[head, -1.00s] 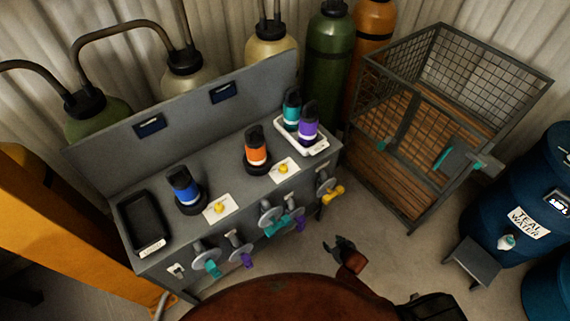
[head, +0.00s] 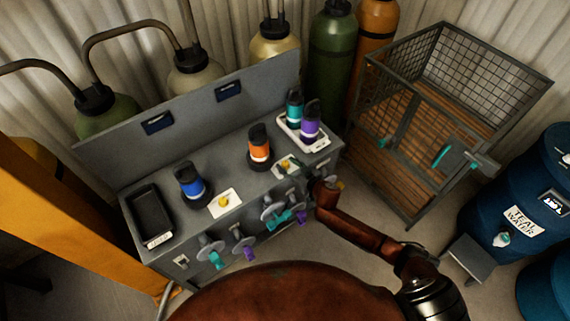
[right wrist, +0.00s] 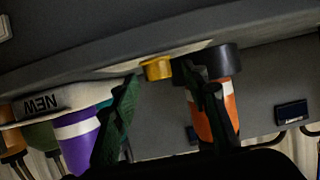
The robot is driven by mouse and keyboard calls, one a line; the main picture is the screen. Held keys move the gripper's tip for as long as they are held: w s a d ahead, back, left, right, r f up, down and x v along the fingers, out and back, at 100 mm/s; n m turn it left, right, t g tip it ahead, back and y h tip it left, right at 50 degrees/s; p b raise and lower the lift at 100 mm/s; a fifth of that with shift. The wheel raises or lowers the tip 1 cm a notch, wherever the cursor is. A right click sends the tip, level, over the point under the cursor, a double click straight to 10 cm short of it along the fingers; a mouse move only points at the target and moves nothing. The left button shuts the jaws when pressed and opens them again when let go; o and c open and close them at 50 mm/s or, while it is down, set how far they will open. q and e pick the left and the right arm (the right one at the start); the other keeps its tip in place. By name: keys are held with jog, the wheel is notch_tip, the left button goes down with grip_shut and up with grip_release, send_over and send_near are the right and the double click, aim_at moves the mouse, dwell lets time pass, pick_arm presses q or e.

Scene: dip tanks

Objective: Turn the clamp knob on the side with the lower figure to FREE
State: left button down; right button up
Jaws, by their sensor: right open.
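Two yellow clamp knobs sit on white plates on the grey bench. The left knob (head: 224,201) is beside the blue bottle (head: 189,182). The right knob (right wrist: 157,69) is beside the orange bottle (head: 259,145); in the head view my gripper partly covers its plate. My right gripper (head: 293,168) is open over the right plate, and in the right wrist view the knob shows between its fingertips, contact unclear. Two dark displays, left (head: 157,122) and right (head: 228,91), are on the back panel; their figures are too small to read. My left gripper is out of view.
A white tray (head: 318,145) with teal and purple bottles stands right of the orange bottle. A black tray (head: 147,208) is at the left end. Valves with coloured handles (head: 216,259) line the bench front. A wire cage (head: 400,195) stands to the right.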

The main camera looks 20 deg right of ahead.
jog(key=shift+x, duration=1.1)
grip_shut()
